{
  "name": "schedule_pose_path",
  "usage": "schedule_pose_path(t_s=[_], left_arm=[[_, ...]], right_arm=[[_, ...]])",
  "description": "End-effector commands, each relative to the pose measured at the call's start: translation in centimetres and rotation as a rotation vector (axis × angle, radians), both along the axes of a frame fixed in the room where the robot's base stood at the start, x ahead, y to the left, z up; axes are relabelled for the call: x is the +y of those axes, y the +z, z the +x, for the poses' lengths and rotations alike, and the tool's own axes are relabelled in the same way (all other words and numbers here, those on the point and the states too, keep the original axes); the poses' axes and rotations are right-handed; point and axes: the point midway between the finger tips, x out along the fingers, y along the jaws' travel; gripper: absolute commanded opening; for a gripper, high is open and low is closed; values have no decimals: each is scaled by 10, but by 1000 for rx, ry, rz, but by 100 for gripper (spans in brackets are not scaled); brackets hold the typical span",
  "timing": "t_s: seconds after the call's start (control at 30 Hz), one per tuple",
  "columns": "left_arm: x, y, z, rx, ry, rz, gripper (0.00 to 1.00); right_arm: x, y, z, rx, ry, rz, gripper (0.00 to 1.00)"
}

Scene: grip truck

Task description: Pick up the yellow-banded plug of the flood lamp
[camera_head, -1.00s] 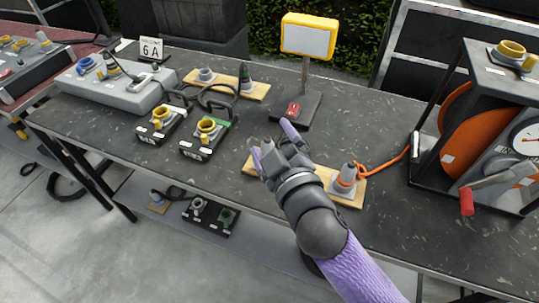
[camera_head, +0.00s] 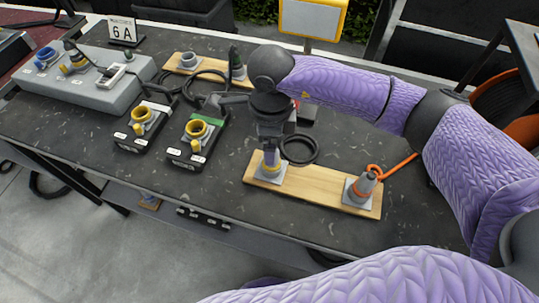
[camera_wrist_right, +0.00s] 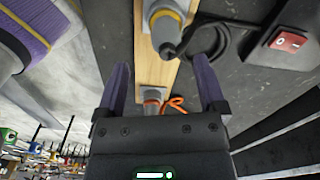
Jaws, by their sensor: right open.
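The yellow-banded plug (camera_head: 271,166) stands upright on a grey base at the left end of a wooden board (camera_head: 318,190); a black cable coil (camera_head: 299,149) lies behind it. My right gripper (camera_head: 270,154) points down just over the plug and hides its upper part. In the right wrist view its purple fingers (camera_wrist_right: 160,66) are open. The grey plug (camera_wrist_right: 166,28), with its yellow band and dark cable end, appears ahead of the fingertips, in line with the gap; I cannot tell contact. My left gripper is not in view.
An orange-banded plug (camera_head: 363,184) with orange cable stands at the board's right end. Two black boxes with yellow sockets (camera_head: 143,122) (camera_head: 197,138) stand left. A grey distribution box (camera_head: 85,82) and the flood lamp (camera_head: 313,18) are farther back. The red switch (camera_wrist_right: 290,42) shows beside the coil.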

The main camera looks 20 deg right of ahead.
Motion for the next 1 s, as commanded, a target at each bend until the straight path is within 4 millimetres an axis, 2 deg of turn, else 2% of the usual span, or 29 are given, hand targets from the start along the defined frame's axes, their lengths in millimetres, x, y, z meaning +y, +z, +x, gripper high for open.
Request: schedule_pose_path(t_s=[0.1,0.23,0.33,0.53,0.93,1.0], left_arm=[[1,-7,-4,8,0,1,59],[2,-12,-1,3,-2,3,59],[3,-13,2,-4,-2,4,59],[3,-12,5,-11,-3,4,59],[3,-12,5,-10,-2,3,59],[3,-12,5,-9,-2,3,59]], right_arm=[[-2,-31,2,5,-1,0,89],[-3,-54,5,4,1,3,89],[-3,-62,5,1,1,3,89],[-3,-61,5,1,1,4,87],[-3,-61,5,0,1,5,3],[-3,-61,5,0,1,5,0]])
